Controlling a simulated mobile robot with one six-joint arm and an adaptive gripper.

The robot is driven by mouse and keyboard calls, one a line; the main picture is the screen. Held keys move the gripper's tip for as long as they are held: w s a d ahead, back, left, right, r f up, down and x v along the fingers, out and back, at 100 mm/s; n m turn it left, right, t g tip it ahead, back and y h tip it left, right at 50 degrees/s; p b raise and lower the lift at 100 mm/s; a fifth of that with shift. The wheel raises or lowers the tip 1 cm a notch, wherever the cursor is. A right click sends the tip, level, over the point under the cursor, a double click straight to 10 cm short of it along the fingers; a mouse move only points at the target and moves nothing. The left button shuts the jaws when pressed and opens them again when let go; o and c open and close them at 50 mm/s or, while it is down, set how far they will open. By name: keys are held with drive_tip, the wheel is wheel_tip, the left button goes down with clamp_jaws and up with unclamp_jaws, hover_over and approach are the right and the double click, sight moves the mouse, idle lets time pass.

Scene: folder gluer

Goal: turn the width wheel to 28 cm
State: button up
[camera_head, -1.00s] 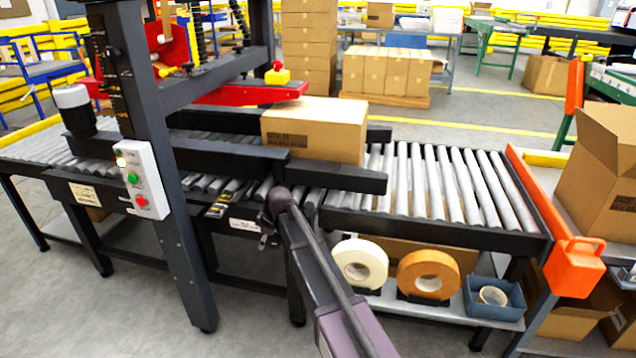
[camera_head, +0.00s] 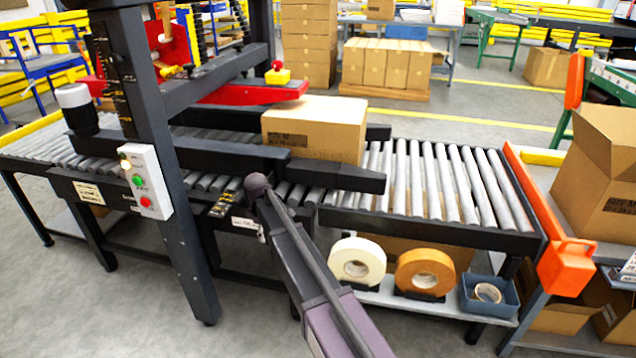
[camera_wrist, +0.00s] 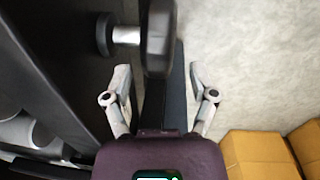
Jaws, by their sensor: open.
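The width wheel (camera_wrist: 160,40) shows in the wrist view as a dark disc seen nearly edge-on, on a pale metal shaft (camera_wrist: 126,35) that comes out of the dark machine side at left. My gripper (camera_wrist: 158,75) is open, with one finger on each side of the wheel's near rim. A gap shows between the rim and each finger, so it appears to touch neither. In the head view my arm hides the wheel and most of the gripper. A small yellow-and-black scale plate (camera_head: 226,198) sits on the machine's front rail; its reading is too small to make out.
A cardboard box (camera_head: 315,130) lies on the roller conveyor (camera_head: 430,190) beside a dark guide bar (camera_head: 330,175). A control panel (camera_head: 145,182) is on the upright left of my arm. Tape rolls (camera_head: 357,262) sit on a lower shelf. Cardboard boxes (camera_wrist: 258,153) stand at lower right in the wrist view.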

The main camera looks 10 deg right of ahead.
drive_tip(key=shift+r+p, duration=4.9)
drive_tip(key=shift+r, duration=0.35)
drive_tip(key=s+d+r+m+p, duration=0.8)
drive_tip(key=s+d+r+p, duration=0.5)
drive_tip(key=d+p, duration=0.1)
drive_tip(key=shift+s+d+r+g, duration=0.3)
drive_tip(key=shift+s+d+r, duration=0.1)
drive_tip(key=shift+d, duration=0.5)
drive_tip(key=s+d+r+m+p, duration=0.7)
drive_tip(key=s+r+p, duration=0.3)
drive_tip(key=s, duration=0.2)
drive_tip(key=shift+s+d+r, duration=0.15)
drive_tip(key=shift+d, duration=0.65)
